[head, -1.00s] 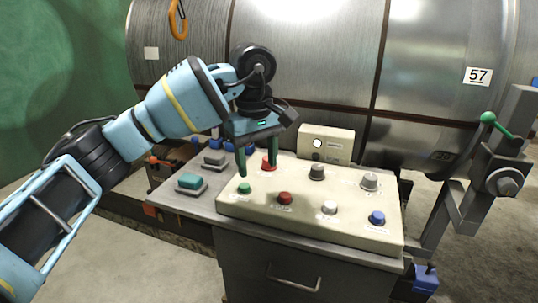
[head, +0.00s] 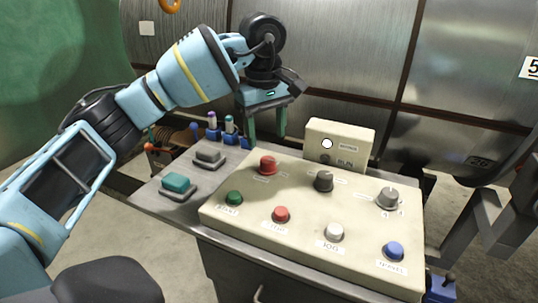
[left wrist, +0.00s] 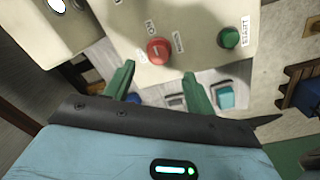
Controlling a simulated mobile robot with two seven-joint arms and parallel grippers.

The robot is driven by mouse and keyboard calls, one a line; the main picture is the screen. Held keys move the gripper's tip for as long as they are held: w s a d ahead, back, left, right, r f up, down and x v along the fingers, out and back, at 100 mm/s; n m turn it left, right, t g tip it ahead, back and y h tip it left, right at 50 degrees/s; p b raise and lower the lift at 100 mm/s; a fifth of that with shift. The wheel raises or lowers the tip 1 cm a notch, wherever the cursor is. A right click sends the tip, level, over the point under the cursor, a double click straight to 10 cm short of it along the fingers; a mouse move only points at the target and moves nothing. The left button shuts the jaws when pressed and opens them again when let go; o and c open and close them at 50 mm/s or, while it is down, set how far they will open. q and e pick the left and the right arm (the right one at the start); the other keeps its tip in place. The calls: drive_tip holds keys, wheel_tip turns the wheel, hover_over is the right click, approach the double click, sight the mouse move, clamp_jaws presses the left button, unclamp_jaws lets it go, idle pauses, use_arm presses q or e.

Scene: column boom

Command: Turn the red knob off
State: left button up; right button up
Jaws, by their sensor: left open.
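The red knob (head: 267,165) sits at the back left of the cream control panel (head: 225,211), with a small label on either side. In the left wrist view the red knob (left wrist: 158,50) shows between and beyond the fingertips, and its exact turn is hard to read. My left gripper (head: 267,139) is open and empty. Its two green fingers point down just behind the knob in the head view, apart from it. In the left wrist view the gripper (left wrist: 160,57) has both fingers spread on either side of the knob. My right gripper is not in view.
The panel also carries a green button (head: 234,198), a red stop button (head: 281,213), a white button (head: 334,232), a blue button (head: 394,251) and dark and grey knobs. A cream box (head: 340,136) stands behind. Teal (head: 176,183) and grey switches are at the left.

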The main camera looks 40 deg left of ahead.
sight(268, 159)
use_arm(q)
drive_tip(key=f, duration=0.7)
drive_tip(key=shift+w+f, duration=0.25)
drive_tip(key=shift+f, duration=0.05)
drive_tip(key=c, duration=1)
